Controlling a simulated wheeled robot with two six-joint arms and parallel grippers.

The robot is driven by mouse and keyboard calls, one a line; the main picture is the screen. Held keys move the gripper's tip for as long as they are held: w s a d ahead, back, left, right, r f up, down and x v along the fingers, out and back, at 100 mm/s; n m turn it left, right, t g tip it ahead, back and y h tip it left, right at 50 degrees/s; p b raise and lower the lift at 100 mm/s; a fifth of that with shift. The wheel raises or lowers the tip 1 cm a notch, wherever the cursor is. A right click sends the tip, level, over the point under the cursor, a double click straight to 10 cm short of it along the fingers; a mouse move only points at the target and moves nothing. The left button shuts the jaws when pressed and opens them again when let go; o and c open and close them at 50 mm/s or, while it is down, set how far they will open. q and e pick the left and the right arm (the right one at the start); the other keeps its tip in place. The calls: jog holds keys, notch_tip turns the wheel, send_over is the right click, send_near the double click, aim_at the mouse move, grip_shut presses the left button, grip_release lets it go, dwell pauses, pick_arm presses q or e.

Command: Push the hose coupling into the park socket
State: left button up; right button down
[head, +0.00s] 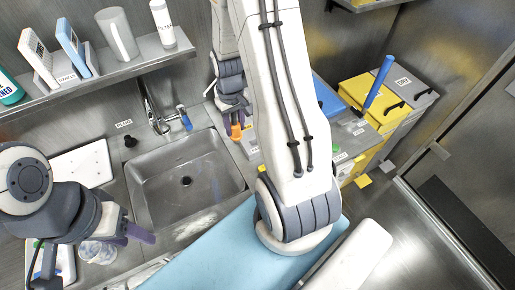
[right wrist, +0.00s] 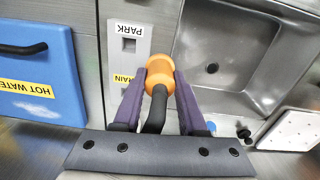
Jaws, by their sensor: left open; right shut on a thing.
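The orange hose coupling (right wrist: 158,66) with its black hose (right wrist: 155,112) is between the purple fingers of my right gripper (right wrist: 160,80), which is shut on it. In the head view the coupling (head: 236,132) shows at the tip of my right gripper (head: 235,120), beside the sink's right edge. The park socket (right wrist: 129,45) is a dark square opening on a pale panel under the label PARK. It lies up and left of the coupling in the right wrist view, apart from it in the picture. My left gripper (head: 128,234) is open at the lower left.
A steel sink (head: 187,182) with a tap (head: 155,118) lies beside the panel. A yellow label (right wrist: 123,79) sits below the socket. A blue HOT WATER container (right wrist: 35,70) stands at left in the wrist view. A shelf (head: 120,72) with bottles runs above the counter.

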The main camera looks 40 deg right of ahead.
jog(key=s+d+r+m+b, duration=0.35)
jog(key=s+d, duration=0.65)
jog(key=d, duration=0.4)
jog(key=shift+n, duration=0.35)
jog(key=w+a+f+p, duration=0.1)
jog(key=w+a+f, duration=0.1)
jog(key=f, duration=0.1)
jog(key=w+a+f+p, duration=0.1)
jog(key=w+a+f, duration=0.2)
jog(key=w+a+f+p, duration=0.1)
jog(key=w+a+f, duration=0.2)
jog(key=f, duration=0.1)
jog(key=shift+w+a, duration=0.1)
pick_arm(q)
jog(key=shift+f, duration=0.8)
pick_arm(e)
jog(key=shift+f, duration=0.15)
jog(key=shift+f, duration=0.15)
jog(key=shift+c, duration=2.3)
grip_release()
pick_arm(q)
jog(key=shift+f, duration=0.1)
